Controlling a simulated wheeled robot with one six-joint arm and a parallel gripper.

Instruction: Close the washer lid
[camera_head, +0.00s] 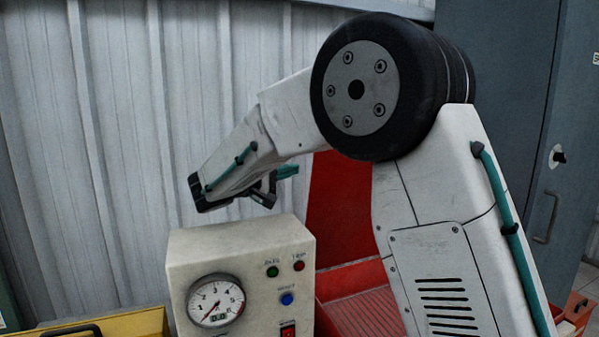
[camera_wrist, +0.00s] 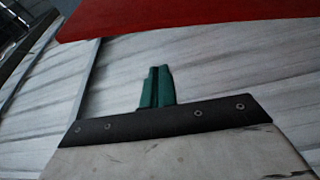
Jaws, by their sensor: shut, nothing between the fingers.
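The washer lid (camera_head: 338,212) is a red panel standing upright, raised behind the red washer body (camera_head: 362,312) with its ribbed inside. My arm hides the right part of both. In the wrist view, a red panel that looks like the lid (camera_wrist: 190,14) crosses the top edge. My gripper (camera_head: 289,171) has green fingers, which are shut and empty. It is to the left of the lid's upper part, above the control box. In the wrist view the fingers (camera_wrist: 157,86) lie together, pointing towards the red panel, with a visible gap between.
A cream control box (camera_head: 240,248) with a gauge and buttons stands left of the washer, below my gripper. A yellow case (camera_head: 135,326) with a black handle is at lower left. A corrugated wall (camera_head: 110,130) is behind. A grey cabinet (camera_head: 572,110) stands at right.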

